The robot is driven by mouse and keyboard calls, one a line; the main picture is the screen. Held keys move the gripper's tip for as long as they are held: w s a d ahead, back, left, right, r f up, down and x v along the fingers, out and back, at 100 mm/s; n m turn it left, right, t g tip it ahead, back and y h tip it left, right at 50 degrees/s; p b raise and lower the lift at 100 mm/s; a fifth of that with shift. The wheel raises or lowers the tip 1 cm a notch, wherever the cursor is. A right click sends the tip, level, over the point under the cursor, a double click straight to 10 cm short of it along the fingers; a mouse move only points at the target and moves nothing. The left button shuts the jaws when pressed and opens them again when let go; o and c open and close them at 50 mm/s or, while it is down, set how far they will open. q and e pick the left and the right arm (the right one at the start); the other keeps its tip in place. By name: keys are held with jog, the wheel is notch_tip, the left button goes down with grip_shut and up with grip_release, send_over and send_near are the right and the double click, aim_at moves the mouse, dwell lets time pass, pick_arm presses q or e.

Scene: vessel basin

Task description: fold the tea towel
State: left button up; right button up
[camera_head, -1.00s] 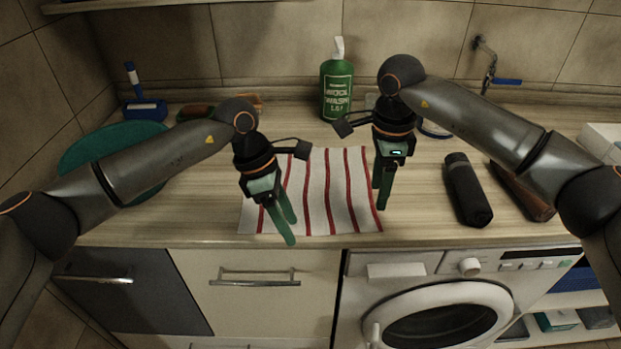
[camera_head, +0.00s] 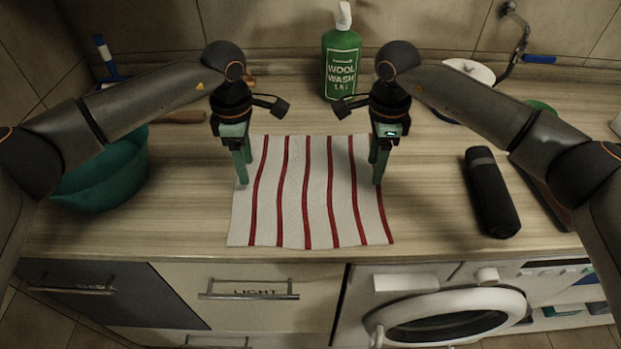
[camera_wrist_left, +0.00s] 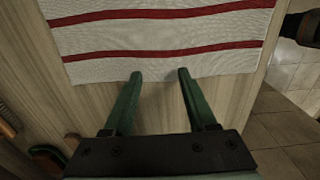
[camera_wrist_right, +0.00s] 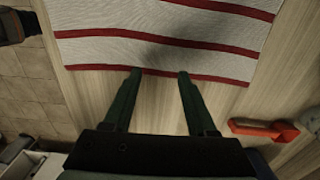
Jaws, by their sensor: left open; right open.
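The tea towel (camera_head: 318,215), white with red stripes, lies flat and spread on the wooden counter, its front edge near the counter's front. My left gripper (camera_head: 243,182) is open and empty at the towel's left edge. In the left wrist view its fingertips (camera_wrist_left: 160,74) reach the edge of the towel (camera_wrist_left: 160,55). My right gripper (camera_head: 377,182) is open at the towel's right edge. In the right wrist view its fingertips (camera_wrist_right: 160,72) are at the outer red stripe of the towel (camera_wrist_right: 150,50). I cannot tell whether either touches the cloth.
A teal basin (camera_head: 105,175) stands at the left. A green wool wash bottle (camera_head: 342,65) stands behind the towel. A dark cylinder (camera_head: 492,190) lies to the right. A wall tap (camera_head: 515,50) is at the back right. Counter between towel and cylinder is clear.

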pick_arm(q)
jog(key=shift+f, duration=1.3)
pick_arm(e)
jog(key=shift+f, duration=1.25)
pick_arm(q)
jog(key=shift+f, duration=0.15)
pick_arm(e)
jog(key=shift+f, duration=0.15)
pick_arm(q)
jog(key=shift+c, duration=0.5)
pick_arm(e)
jog(key=shift+c, duration=0.5)
pick_arm(q)
jog(key=shift+c, duration=0.4)
pick_arm(e)
jog(key=shift+c, duration=0.4)
pick_arm(q)
jog(key=c, duration=0.7)
pick_arm(e)
jog(key=c, duration=0.7)
pick_arm(q)
grip_shut()
pick_arm(e)
grip_shut()
pick_arm(q)
jog(key=shift+r, duration=0.2)
